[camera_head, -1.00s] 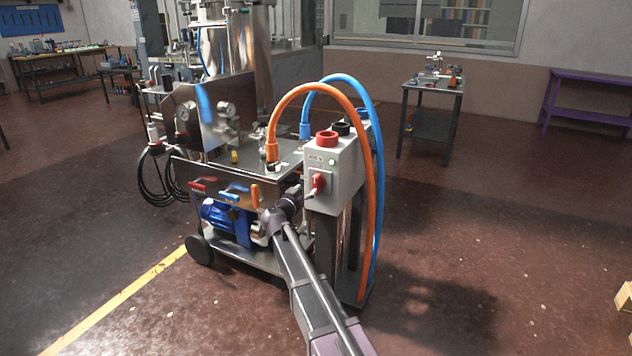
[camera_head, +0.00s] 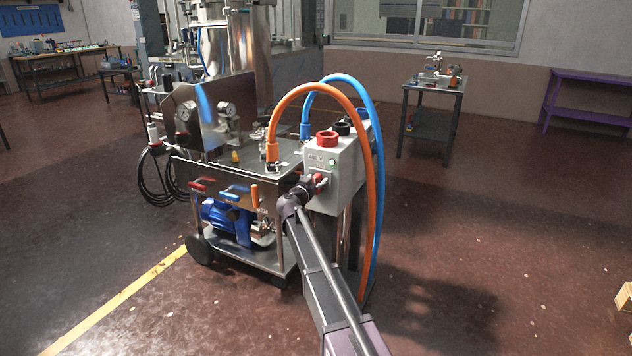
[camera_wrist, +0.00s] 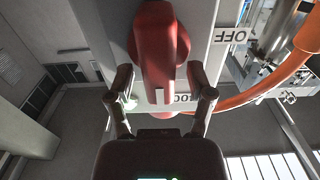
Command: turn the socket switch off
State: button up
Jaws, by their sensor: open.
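The socket switch is a red rotary handle (camera_wrist: 157,55) on the face of a grey socket box (camera_head: 338,170). In the wrist view the handle lies between the two fingers of my gripper (camera_wrist: 160,98), along the line of the wrist. An "OFF" label (camera_wrist: 229,36) is on the box to the right of the handle, and another label is partly hidden behind the handle. My gripper is open, with a finger on each side of the handle; I cannot tell whether either touches it. In the head view my gripper (camera_head: 312,186) covers part of the red handle (camera_head: 321,180).
An orange hose (camera_head: 372,190) and a blue hose (camera_head: 379,150) arch beside the box. Red and dark sockets (camera_head: 327,138) top the box.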

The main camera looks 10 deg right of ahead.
grip_shut()
jog(key=shift+w+n, duration=0.1)
jog(key=shift+n, duration=0.4)
jog(key=n, duration=0.3)
jog(key=shift+w+a+n, duration=0.15)
jog(key=shift+a+n, duration=0.1)
jog(key=shift+n, duration=0.05)
jog(key=n, duration=0.4)
jog(key=f+n+b, duration=0.1)
jog(key=n, duration=0.3)
jog(key=a+n, duration=0.1)
jog(key=n, duration=0.4)
jog(key=shift+w+f+b, duration=0.35)
jog(key=shift+w+b, duration=0.05)
jog(key=shift+n, duration=0.3)
